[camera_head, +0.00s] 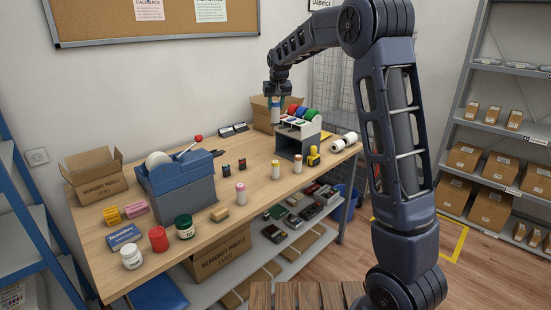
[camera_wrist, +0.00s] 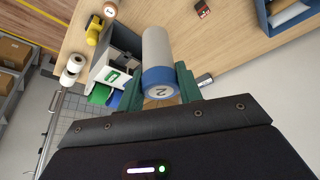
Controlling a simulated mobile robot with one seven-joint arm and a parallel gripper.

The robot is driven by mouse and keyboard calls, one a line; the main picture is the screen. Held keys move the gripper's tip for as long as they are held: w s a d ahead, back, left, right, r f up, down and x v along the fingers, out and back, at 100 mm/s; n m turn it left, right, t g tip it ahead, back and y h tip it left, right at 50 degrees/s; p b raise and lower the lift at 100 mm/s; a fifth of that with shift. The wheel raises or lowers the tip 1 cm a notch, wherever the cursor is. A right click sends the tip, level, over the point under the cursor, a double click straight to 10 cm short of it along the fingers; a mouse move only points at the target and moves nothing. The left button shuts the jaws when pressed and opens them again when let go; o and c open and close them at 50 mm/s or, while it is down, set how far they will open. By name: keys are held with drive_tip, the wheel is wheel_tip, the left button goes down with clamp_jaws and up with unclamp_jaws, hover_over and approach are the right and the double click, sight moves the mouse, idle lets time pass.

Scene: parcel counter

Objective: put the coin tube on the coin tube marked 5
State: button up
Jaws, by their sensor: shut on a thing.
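My gripper (camera_head: 278,90) is raised above the back of the table, beside the small grey dispenser stand. It is shut on a coin tube (camera_wrist: 156,50), grey-white with a blue band and a 2 on its end. The held tube shows small and pale in the head view (camera_head: 276,114). On the table stand a tube with a pink top (camera_head: 240,193), a tube with a yellow top (camera_head: 276,170) and a tube with a brown-orange top (camera_head: 297,164). A tube with an orange ring (camera_wrist: 110,10) shows at the top of the wrist view. I cannot read which one bears a 5.
The grey stand (camera_head: 293,145) with coloured rolls is close to my gripper, with an open carton (camera_head: 262,113) behind. A yellow object (camera_head: 314,156) and white rolls (camera_head: 344,142) lie right of it.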

wheel_tip(320, 180, down, 19)
drive_tip(key=shift+f, duration=0.2)
idle(0.4)
drive_tip(key=shift+f, duration=0.15)
drive_tip(key=o, duration=1.1)
drive_tip(key=v, duration=1.2)
drive_tip(key=shift+s, duration=0.15)
